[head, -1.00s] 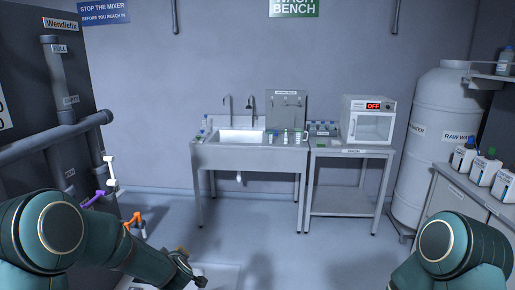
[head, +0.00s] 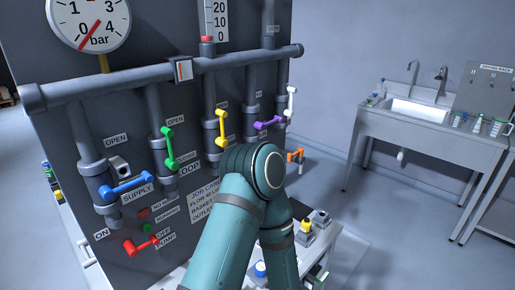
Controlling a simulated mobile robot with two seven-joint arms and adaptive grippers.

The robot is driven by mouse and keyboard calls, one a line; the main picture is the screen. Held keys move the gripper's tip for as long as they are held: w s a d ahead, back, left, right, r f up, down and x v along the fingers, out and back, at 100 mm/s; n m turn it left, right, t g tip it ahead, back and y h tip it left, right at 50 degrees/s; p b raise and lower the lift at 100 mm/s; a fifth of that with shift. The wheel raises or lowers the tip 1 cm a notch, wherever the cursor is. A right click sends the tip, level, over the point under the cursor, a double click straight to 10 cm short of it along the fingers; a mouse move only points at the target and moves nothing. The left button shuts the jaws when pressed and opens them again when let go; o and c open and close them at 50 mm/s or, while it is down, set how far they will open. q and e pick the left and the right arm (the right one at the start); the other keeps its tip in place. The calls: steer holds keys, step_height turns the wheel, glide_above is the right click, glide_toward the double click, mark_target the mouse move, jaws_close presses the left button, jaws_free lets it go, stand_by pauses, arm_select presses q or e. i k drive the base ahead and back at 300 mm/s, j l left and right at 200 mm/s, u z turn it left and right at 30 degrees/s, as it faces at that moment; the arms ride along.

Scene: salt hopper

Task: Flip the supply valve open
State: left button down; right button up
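The supply valve's blue lever (head: 127,188) is on the lower left pipe of the panel, just above the "SUPPLY" label (head: 138,193). The lever lies nearly level, across the upright pipe, its right end slightly higher. An "OPEN" label (head: 116,140) is above it, beside the pipe. A teal arm of mine, apparently the left one, rises from the bottom middle, bends at its elbow and goes down out of clear view. Its gripper does not show. My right gripper is out of view. Nothing of mine touches the blue lever.
A red lever (head: 141,246) is below the blue one. A pressure gauge (head: 89,20) is above. A sink bench (head: 411,122) is far right.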

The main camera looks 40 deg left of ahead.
mark_target(105, 191)
steer(key=l+u, duration=0.15)
steer(key=u, duration=0.2)
steer(key=l+u, duration=0.15)
steer(key=u, duration=0.2)
steer(key=k, duration=0.05)
